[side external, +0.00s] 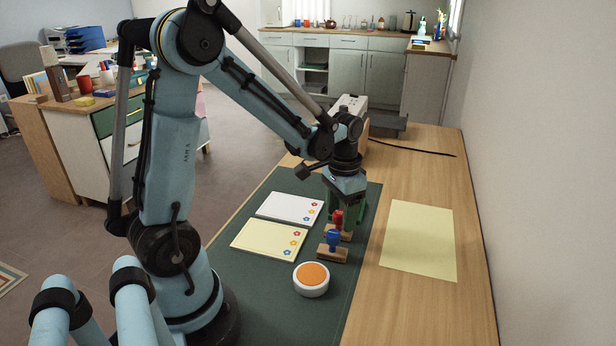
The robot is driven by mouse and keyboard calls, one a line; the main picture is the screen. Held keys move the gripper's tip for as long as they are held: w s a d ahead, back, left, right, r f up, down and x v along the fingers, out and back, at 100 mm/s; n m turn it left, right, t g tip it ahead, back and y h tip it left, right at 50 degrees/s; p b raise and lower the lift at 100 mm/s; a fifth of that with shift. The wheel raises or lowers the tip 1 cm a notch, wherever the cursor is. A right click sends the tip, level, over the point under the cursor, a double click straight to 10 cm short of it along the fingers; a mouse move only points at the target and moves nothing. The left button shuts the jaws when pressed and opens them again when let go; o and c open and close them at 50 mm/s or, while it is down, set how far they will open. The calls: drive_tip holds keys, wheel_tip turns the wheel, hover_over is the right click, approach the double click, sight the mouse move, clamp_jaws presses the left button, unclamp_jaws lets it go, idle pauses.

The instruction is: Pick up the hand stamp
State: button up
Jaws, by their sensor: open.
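Two hand stamps stand upright on the dark green mat (258,290). One has a red handle (338,217) on a wooden base, and the other, nearer the camera, has a blue handle (333,240) on a wooden base (332,254). My gripper (346,212) points down at the red-handled stamp, its green fingers apart. The red handle shows between or just in front of the fingers; I cannot tell which. The fingertips and part of the red stamp's base are partly hidden. The blue-handled stamp is clear of the fingers.
A white round dish with an orange pad (311,278) sits in front of the stamps. A white card (285,207) and a yellow card (262,239) lie to the left. A pale yellow sheet (418,240) lies on bare wood at right. A pale box-shaped device (349,103) stands behind.

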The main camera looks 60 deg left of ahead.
sight(340, 213)
drive_tip(key=shift+f, duration=0.65)
clamp_jaws()
drive_tip(key=shift+r, duration=0.2)
drive_tip(key=shift+r, duration=0.6)
wheel_tip(340, 213, up, 3)
drive_tip(key=shift+f, duration=0.1)
drive_tip(key=s+d+r, duration=0.3)
drive_tip(key=d+r, duration=0.3)
drive_tip(key=d, duration=0.5)
drive_tip(key=shift+d+r, duration=0.15)
drive_tip(key=shift+r, duration=0.2)
